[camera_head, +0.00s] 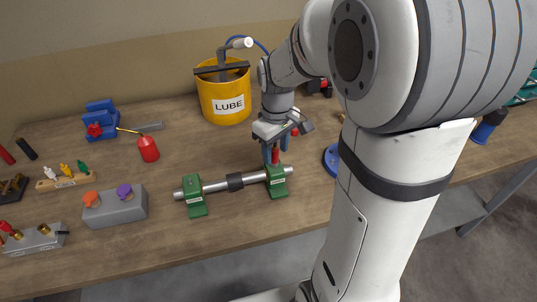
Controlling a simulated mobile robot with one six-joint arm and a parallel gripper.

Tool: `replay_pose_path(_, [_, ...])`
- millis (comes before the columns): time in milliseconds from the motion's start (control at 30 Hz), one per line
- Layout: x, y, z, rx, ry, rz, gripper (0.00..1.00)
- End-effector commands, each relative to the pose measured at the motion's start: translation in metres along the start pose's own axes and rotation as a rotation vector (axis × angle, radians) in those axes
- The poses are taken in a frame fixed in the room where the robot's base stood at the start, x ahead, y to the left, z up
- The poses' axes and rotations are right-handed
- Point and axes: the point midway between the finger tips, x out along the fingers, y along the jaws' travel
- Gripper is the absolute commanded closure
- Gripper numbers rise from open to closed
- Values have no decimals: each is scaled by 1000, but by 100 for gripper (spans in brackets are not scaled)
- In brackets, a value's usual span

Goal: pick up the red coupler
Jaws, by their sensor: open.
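A small red piece (275,155), which looks like the red coupler, shows right at the top of the right green stand (276,182). My gripper (276,151) points down over it, with its blue fingertips on either side of the piece. The jaws are open. I cannot tell whether the fingertips touch it. The fingers and the stand hide part of it.
A grey rod (216,185) lies across the right and left green stands (194,196). A yellow LUBE bucket (225,97) stands behind to the left. A red oil can (149,149) and a grey block (115,207) are further left. The bench (240,235) is bare in front.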

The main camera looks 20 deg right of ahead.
Motion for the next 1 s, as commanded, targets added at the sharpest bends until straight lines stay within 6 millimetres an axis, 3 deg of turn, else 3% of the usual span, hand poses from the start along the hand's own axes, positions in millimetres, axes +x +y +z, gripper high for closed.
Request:
replay_pose_path(200, [26, -1, 0, 1, -1, -1, 54])
replay_pose_path(467, [28, 0, 0, 2, 1, 0, 54])
replay_pose_path(1000, [28, 0, 0, 3, 1, 0, 99])
